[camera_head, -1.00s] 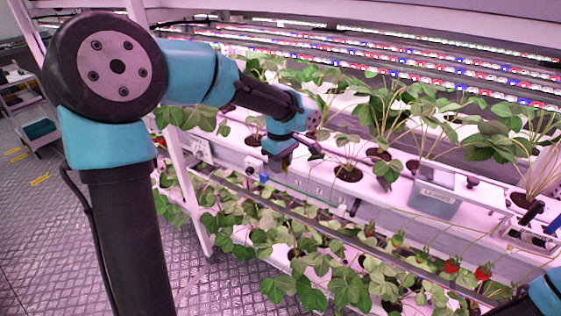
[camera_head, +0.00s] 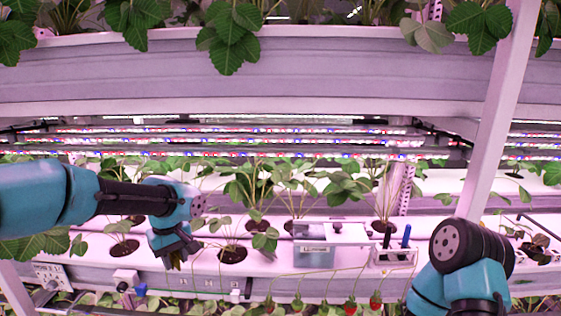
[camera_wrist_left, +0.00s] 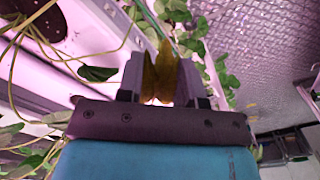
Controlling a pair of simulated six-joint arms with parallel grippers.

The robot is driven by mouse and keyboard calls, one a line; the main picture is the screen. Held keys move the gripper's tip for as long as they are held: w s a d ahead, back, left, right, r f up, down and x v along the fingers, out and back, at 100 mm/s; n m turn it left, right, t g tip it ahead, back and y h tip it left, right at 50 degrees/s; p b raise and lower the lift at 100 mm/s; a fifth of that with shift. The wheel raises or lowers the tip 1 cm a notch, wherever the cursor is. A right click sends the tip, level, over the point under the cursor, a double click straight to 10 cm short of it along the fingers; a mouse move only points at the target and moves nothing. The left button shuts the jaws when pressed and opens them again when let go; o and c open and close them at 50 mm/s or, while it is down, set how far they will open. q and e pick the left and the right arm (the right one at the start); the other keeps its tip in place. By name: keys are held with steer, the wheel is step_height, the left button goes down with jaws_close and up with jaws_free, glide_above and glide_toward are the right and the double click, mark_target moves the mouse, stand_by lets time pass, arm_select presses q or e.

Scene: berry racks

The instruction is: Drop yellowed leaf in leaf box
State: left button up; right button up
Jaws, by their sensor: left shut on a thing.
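My left gripper (camera_head: 175,262) hangs over the front edge of the planted shelf, at the left of the head view. It is shut on a yellowed leaf (camera_wrist_left: 160,76), which shows brownish yellow between the two fingers in the left wrist view. A clear grey box (camera_head: 314,257) with a label on its front, apparently the leaf box, stands on the shelf to the right of the left gripper, clearly apart from it. My right arm shows at the lower right, but its gripper is out of view.
Potted strawberry plants (camera_head: 233,254) stand between the left gripper and the box. A small white holder (camera_head: 394,258) with dark and blue handled tools stands right of the box. Red berries (camera_head: 375,299) hang below the front edge. A white post (camera_head: 493,120) rises at the right.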

arm_select(q)
steer(key=w+d+r+m, duration=0.1)
steer(key=w+d+m, duration=0.1)
steer(key=d+m, duration=0.4)
steer(key=m, duration=0.2)
steer(key=shift+w+r+m, duration=0.3)
steer(key=shift+m, duration=0.1)
stand_by(1.5)
steer(key=s+a+f+n, duration=0.3)
steer(key=s+a+n, duration=0.2)
steer(key=a+n, duration=0.5)
steer(key=shift+a+n, duration=0.15)
steer(key=shift+n, duration=2.65)
steer(key=w+a, duration=0.2)
steer(key=w, duration=0.2)
steer(key=w+a, duration=0.3)
steer(key=w, duration=0.1)
steer(key=w+a+f, duration=0.1)
steer(key=w+a, duration=0.1)
steer(key=w, duration=0.1)
steer(key=shift+w+a, duration=0.15)
steer(key=shift+w, duration=0.25)
